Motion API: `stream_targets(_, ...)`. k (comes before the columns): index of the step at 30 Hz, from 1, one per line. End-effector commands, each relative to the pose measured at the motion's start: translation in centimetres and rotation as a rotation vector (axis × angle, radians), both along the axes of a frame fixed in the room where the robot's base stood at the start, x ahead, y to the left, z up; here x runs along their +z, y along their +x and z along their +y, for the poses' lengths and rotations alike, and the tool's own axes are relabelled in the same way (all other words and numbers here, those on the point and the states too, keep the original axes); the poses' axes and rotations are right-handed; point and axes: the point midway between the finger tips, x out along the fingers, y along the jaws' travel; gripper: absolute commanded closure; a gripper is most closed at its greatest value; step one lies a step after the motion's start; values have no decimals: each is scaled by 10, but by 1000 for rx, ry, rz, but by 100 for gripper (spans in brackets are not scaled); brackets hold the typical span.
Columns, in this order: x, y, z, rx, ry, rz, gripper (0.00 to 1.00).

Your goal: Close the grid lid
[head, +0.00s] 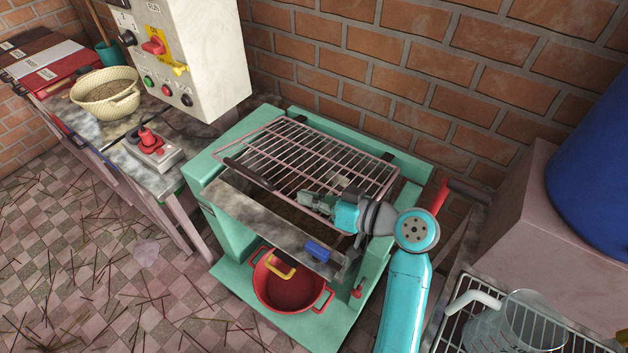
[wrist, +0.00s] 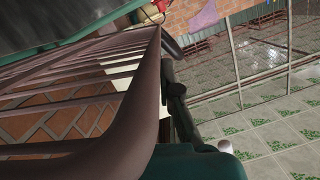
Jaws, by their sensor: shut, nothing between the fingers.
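The grid lid (head: 318,157) is a rack of pale pinkish metal bars on top of the green machine (head: 225,200). It lies over the opening at a shallow slant; I cannot tell whether it rests fully down. A dark handle bar (head: 249,172) is at its left front edge. My gripper (head: 308,199) is shut and empty, at the lid's front edge towards the right; I cannot tell whether it touches the bars. In the wrist view, the lid's frame (wrist: 140,105) fills the near left, very close to the camera.
A red pot (head: 272,292) stands in the machine's lower bay. A brick wall is behind. A wire rack with glassware (head: 520,320) and a blue drum (head: 600,170) are at right.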

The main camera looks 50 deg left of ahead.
Motion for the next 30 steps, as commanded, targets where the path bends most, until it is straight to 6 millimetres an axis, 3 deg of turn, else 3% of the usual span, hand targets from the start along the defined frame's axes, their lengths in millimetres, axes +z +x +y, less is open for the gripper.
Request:
stream_targets(20, -6, 0, -4, -1, 2, 1, 100)
stream_targets(30, 4, 15, -48, -3, 1, 2, 100)
